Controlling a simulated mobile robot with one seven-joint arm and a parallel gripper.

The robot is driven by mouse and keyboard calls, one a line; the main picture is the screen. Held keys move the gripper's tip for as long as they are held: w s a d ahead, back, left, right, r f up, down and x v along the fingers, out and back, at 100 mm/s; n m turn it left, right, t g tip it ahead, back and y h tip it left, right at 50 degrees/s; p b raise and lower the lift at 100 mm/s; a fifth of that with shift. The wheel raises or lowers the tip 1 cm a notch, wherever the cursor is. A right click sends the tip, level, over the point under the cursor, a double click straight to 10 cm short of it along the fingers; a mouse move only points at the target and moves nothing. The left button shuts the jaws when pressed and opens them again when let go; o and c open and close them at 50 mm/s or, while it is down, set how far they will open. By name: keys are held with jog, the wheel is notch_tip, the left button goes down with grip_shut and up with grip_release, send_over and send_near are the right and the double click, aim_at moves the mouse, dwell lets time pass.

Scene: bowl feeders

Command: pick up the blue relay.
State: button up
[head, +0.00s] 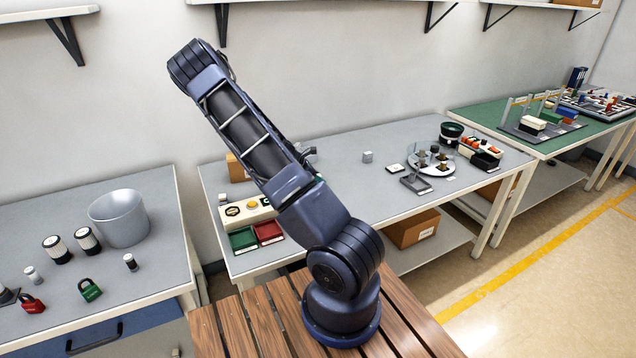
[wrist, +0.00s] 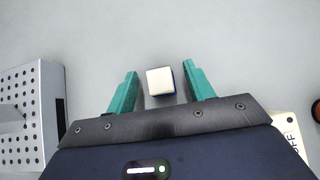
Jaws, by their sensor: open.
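The blue relay (wrist: 161,81) shows in the wrist view as a small block with a cream top and a dark blue side. It lies between the two teal fingers of my gripper (wrist: 161,69), which is open. In the head view my arm hides the relay and most of my gripper over the middle table.
A perforated metal box (wrist: 30,105) stands left in the wrist view, and a cream panel marked OFF (wrist: 290,135) lies right. In the head view, green (head: 243,239) and red (head: 268,232) bins stand at the middle table's front left. A round fixture (head: 430,160) stands right.

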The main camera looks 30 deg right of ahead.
jog(key=shift+d+f, duration=0.15)
jog(key=shift+d, duration=0.05)
jog(key=shift+c, duration=0.4)
jog(key=c, duration=1)
notch_tip(320, 180, up, 20)
